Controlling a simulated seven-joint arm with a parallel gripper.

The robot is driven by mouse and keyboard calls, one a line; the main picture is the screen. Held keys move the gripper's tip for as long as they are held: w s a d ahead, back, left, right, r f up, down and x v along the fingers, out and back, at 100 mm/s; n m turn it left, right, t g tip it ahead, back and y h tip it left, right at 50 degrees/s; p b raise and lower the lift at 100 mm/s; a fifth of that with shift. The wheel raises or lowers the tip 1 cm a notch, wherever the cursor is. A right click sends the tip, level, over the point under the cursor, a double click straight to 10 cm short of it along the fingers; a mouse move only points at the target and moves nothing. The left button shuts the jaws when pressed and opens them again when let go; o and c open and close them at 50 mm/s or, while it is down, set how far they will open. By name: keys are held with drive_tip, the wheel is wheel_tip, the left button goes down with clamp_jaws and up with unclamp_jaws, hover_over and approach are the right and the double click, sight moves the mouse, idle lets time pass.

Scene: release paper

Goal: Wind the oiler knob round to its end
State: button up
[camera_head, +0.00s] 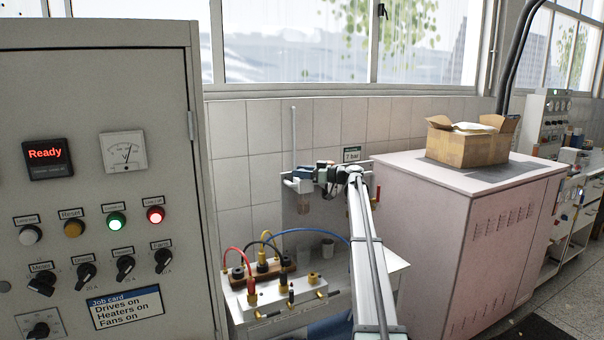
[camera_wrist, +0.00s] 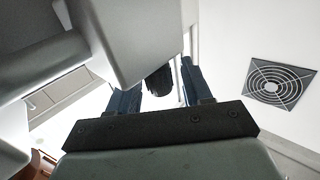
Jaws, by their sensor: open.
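The oiler knob (camera_wrist: 158,80) is a dark rounded piece in the wrist view, under a pale grey block. My gripper (camera_wrist: 160,92) is open, with one dark finger on each side of the knob. Whether either finger touches it I cannot tell. My gripper and arm hide part of this unit, and the knob cannot be made out there.
A grey control cabinet (camera_head: 100,190) with switches and a "Ready" display stands at left. A small bench with cables (camera_head: 285,312) is below my arm. A pinkish cabinet (camera_head: 460,240) bearing a cardboard box (camera_head: 465,150) stands at right. The wrist view shows a round vent grille (camera_wrist: 280,82).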

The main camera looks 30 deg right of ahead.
clamp_jaws()
drive_tip(key=shift+w+d+n+g+y, duration=0.1)
drive_tip(key=shift+w+n+g+y, duration=0.05)
drive_tip(key=shift+n+g+y, duration=0.65)
drive_tip(key=shift+g, duration=0.1)
unclamp_jaws()
drive_tip(key=shift+s, duration=0.2)
drive_tip(key=v, duration=1.3)
drive_tip(key=shift+s+d, duration=0.15)
drive_tip(key=shift+d, duration=0.1)
